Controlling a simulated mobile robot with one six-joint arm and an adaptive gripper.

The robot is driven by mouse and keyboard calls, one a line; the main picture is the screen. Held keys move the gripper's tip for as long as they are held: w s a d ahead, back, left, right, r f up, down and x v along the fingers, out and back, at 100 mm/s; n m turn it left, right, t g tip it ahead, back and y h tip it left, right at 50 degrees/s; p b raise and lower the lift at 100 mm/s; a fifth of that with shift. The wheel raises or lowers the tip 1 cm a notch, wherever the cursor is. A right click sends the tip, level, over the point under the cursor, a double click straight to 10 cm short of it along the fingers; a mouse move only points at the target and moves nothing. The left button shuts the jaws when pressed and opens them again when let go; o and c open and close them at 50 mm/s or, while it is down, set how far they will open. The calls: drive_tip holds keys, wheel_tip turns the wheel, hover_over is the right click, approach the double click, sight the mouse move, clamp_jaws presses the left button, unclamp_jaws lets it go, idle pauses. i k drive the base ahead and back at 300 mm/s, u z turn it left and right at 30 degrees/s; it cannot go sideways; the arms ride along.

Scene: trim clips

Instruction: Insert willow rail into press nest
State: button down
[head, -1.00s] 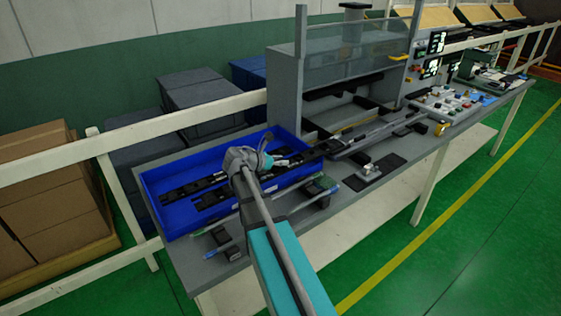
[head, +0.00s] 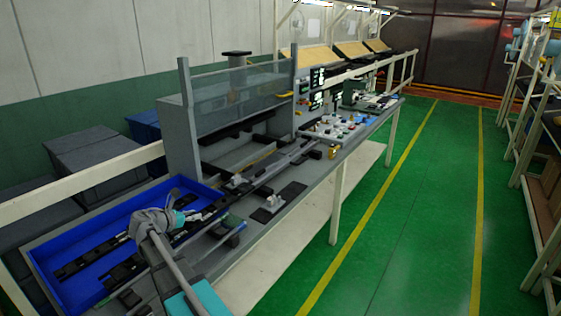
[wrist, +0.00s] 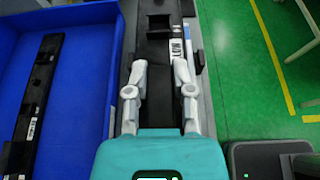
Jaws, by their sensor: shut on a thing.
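My gripper (head: 184,216) is over the right edge of the blue bin in the head view. In the wrist view my gripper (wrist: 160,70) has its two pale fingers closed on a long black rail (wrist: 158,88), which runs away from me between them. A white label with dark print sits on the right side near the fingertips. In the head view the dark rail (head: 212,209) points up and right, toward the press (head: 178,135). A long grey channel (head: 283,162) lies before the press opening; I cannot tell whether it is the nest.
The blue bin (head: 45,252) holds several dark rails; one rail (wrist: 37,95) shows in the wrist view. A dark plate with a metal clamp (head: 272,203) sits on the bench. Buttons (head: 335,128) are farther along. A white railing (head: 85,178) runs behind; green floor lies right.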

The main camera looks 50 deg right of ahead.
sight(278, 157)
drive_tip(key=z, duration=0.05)
drive_tip(key=k, duration=1.45)
drive_tip(key=z, duration=1.4)
drive_tip(key=i, duration=0.95)
drive_tip(key=z, duration=0.05)
